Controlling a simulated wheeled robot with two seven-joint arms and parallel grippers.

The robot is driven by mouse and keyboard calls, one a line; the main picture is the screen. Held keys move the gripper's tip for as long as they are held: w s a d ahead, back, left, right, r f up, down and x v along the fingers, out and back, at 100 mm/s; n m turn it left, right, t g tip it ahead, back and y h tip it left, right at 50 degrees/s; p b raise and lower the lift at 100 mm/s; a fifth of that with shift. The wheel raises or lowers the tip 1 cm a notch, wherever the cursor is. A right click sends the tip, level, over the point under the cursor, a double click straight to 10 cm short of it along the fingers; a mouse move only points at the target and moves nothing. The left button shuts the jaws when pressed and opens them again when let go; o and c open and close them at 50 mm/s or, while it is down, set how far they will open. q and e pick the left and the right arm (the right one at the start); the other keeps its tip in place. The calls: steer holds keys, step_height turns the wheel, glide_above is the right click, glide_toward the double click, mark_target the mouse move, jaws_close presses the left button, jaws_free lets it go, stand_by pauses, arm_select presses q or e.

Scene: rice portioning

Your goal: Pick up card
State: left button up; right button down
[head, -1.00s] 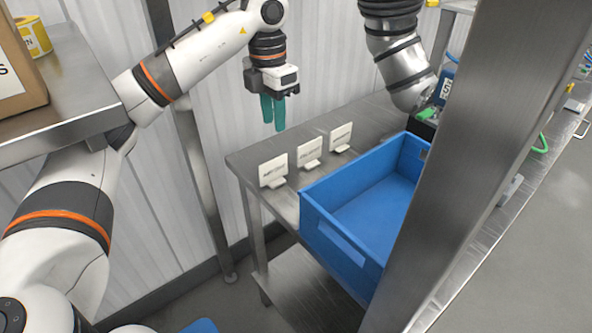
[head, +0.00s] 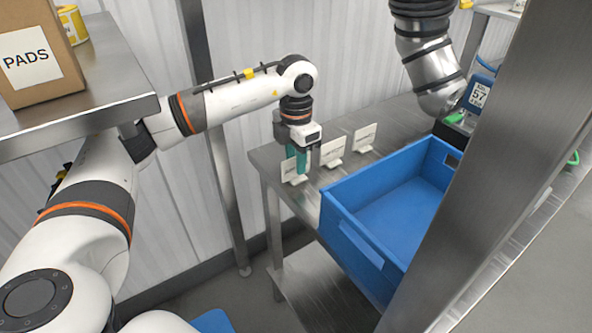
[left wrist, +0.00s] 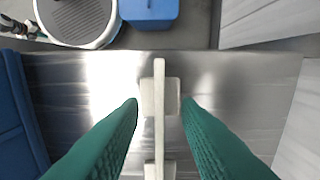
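Three white cards in small stands are in a row on the steel table. The nearest card (head: 288,174) is partly hidden behind my left gripper (head: 299,168) in the head view. The middle card (head: 332,150) and the far card (head: 364,137) stand to its right. In the left wrist view, my left gripper (left wrist: 160,101) has its green fingers spread open. A card (left wrist: 159,110) shows edge-on between them with a gap on both sides, its white foot beneath. Part of another white stand shows lower in that view. My right gripper is not seen.
A blue crate (head: 346,229) stands right of the cards on the steel table (head: 262,157). A steel post (head: 490,150) blocks the right side. A box marked PADS (head: 38,55) sits on the upper left shelf. A metal pipe hangs behind the table.

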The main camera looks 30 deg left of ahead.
arm_select(q)
jaws_close()
steer(key=shift+r, duration=0.15)
